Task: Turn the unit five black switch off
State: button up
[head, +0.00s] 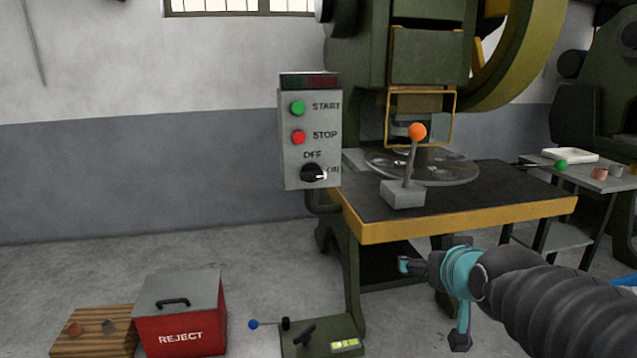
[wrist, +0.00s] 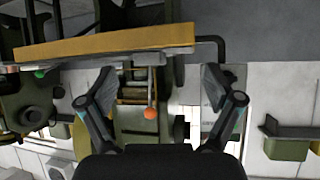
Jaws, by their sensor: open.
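The black switch (head: 312,173) is a round knob low on a grey control box (head: 309,118) in the head view. Its white mark points right, toward ON. The OFF label is above it. I see no unit number on the box. My gripper (wrist: 160,80) is open and empty in the wrist view, its two fingers spread wide. In the head view, my arm's end is in front of and below the press table, lower and to the right of the switch, well apart from it. The switch cannot be made out in the wrist view.
A green START button (head: 297,108) and red STOP button (head: 298,137) sit above the switch. A yellow-edged press table (head: 470,217) with an orange-knobbed lever (head: 416,133) stands right of the box. A red REJECT bin (head: 180,325) and floor pedal unit (head: 318,340) are below.

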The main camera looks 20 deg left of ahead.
jog(key=w+a+r+n+t+y+b, duration=0.1)
jog(key=w+a+r+t+y, duration=0.15)
jog(key=w+a, duration=0.55)
jog(key=n+t+y+b, duration=0.1)
jog(key=n+t+y, duration=0.1)
jog(key=y, duration=0.1)
send_near(314, 175)
jog(key=shift+g, duration=0.25)
jog(key=p+x, duration=0.1)
jog(key=x, duration=0.8)
jog(key=shift+w+a+r+p, duration=0.1)
jog(key=shift+w+r+p, duration=0.05)
jog(key=shift+w+p, duration=0.2)
jog(key=c, duration=1.1)
